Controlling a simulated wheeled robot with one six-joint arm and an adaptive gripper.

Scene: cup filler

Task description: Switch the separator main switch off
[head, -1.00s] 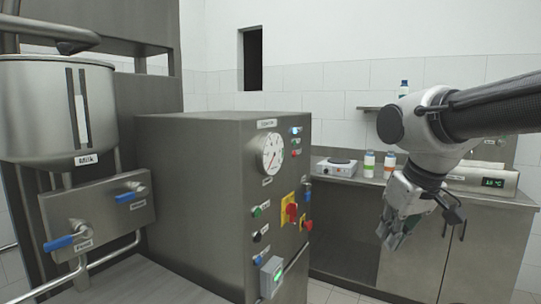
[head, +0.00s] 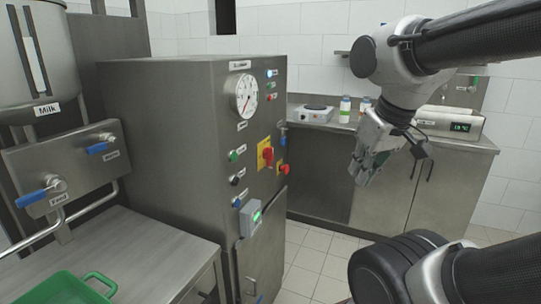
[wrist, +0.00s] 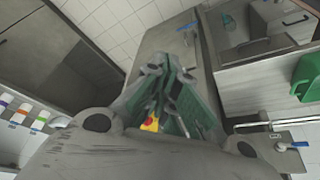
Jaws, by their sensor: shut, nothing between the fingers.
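The separator cabinet (head: 165,140) stands in the middle of the head view. On its front panel is a red rotary switch (head: 267,155) on a yellow plate, which looks like the main switch; its label is too small to read. The red handle looks roughly upright. A red-and-yellow part (wrist: 150,124) shows in the wrist view, partly hidden by my gripper. My gripper (head: 361,180) is shut and empty, pointing down, to the right of the panel and apart from it. Its closed fingers fill the middle of the wrist view (wrist: 155,68).
Near the switch are a red button (head: 284,169), several coloured buttons, a gauge (head: 246,96) and a protruding grey box (head: 251,218). A counter (head: 450,146) with bottles and a hot plate (head: 313,113) stands behind. A green crate (head: 60,290) lies front left. Floor before the panel looks clear.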

